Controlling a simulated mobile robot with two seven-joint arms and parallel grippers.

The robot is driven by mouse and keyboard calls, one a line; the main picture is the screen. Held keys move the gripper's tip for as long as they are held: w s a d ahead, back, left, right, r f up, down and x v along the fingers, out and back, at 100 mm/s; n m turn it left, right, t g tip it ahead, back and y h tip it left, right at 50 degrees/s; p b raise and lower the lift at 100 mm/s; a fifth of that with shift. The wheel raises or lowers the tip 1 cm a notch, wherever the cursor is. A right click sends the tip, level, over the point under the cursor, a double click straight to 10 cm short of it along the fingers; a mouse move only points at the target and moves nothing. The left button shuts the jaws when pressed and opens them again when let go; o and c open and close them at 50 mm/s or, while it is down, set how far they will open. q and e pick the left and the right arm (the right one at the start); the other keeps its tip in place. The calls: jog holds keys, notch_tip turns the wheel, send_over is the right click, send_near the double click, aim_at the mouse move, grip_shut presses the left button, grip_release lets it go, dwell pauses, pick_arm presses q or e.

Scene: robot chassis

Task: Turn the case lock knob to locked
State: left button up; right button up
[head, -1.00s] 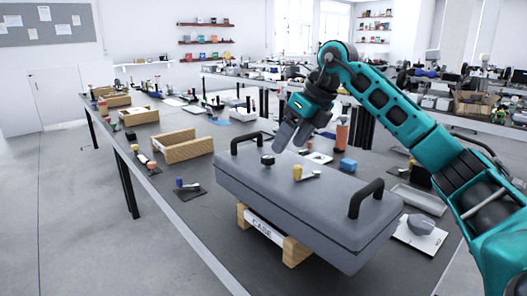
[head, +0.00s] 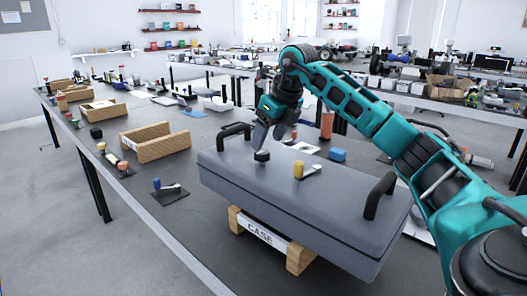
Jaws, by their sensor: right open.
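The grey case (head: 330,205) lies on a wooden stand with a "CASE" label (head: 262,234) on the dark table. Its lid has two black handles, one at each end. A black knob (head: 262,156) stands on the lid towards its left end. A yellow-topped lever (head: 299,170) with a light arm stands to the right of it. I cannot tell which of these is the lock knob. My right gripper (head: 264,146) is open, pointing down, with its fingertips just above or beside the black knob. Contact is not clear. My left gripper is not in view.
A blue block (head: 337,155) and an orange cylinder (head: 326,124) stand behind the case. A wooden tray (head: 158,142) and a small blue-knobbed lever on a dark plate (head: 170,192) lie to the left. The table's front left is mostly clear.

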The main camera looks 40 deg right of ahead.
aim_at(263, 152)
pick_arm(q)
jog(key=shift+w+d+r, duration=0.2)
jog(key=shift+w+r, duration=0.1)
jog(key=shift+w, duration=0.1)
pick_arm(e)
jog(key=shift+x, duration=2.25)
jog(key=shift+r, duration=0.1)
